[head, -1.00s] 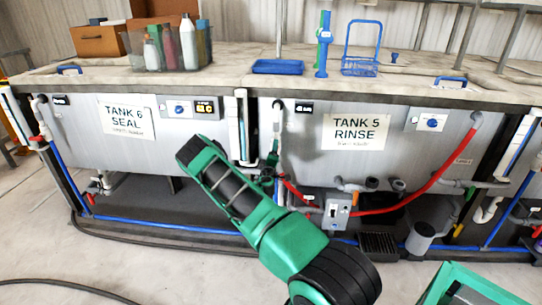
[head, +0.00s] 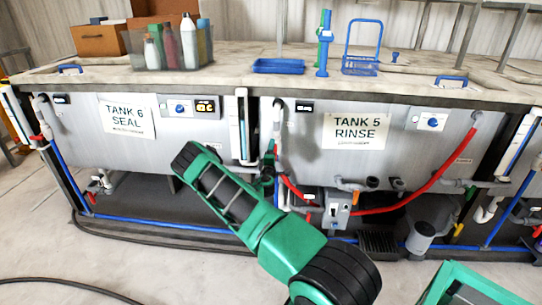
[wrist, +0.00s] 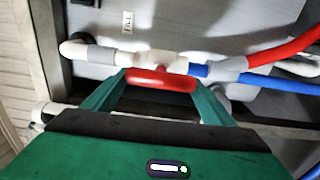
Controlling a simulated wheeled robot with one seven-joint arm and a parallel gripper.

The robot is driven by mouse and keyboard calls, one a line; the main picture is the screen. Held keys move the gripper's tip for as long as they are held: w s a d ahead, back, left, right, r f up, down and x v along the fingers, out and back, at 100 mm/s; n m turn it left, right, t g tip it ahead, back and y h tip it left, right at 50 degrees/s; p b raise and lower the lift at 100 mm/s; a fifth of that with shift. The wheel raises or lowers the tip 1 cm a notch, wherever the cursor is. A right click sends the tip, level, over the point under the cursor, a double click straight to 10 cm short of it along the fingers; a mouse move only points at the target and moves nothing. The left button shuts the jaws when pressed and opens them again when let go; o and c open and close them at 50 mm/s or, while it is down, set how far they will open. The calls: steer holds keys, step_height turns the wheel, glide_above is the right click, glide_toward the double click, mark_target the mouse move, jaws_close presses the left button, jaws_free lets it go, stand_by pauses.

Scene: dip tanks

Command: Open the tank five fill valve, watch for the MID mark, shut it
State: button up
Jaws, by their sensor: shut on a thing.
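The tank five front carries a "TANK 5 RINSE" sign (head: 355,131). My gripper (head: 268,168) is at the piping by this tank's left end, partly hidden by my arm. In the wrist view, its green fingers are shut on a red valve handle (wrist: 160,79). The handle lies roughly along the white pipe (wrist: 105,55) behind it. A small label (wrist: 127,22) above appears to read FILL. A white sight gauge (head: 242,125) stands between tanks six and five; its level and any MID mark are too small to read.
A red hose (head: 430,185) and a grey switch box (head: 336,208) are to the right of my gripper. A blue pipe (head: 160,226) runs low along the front. A green frame (head: 470,285) stands at the lower right. The floor at left is mostly clear, with a dark hose.

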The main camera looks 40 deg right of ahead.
steer(key=o, duration=1)
steer(key=shift+w+a+f, duration=0.15)
steer(key=shift+a+f, duration=0.05)
steer(key=shift+f, duration=0.1)
steer(key=shift+o, duration=0.2)
steer(key=shift+d+r, duration=0.1)
steer(key=shift+s, duration=0.2)
steer(key=v, duration=1)
steer(key=shift+a, duration=0.25)
steer(key=shift+s, duration=0.15)
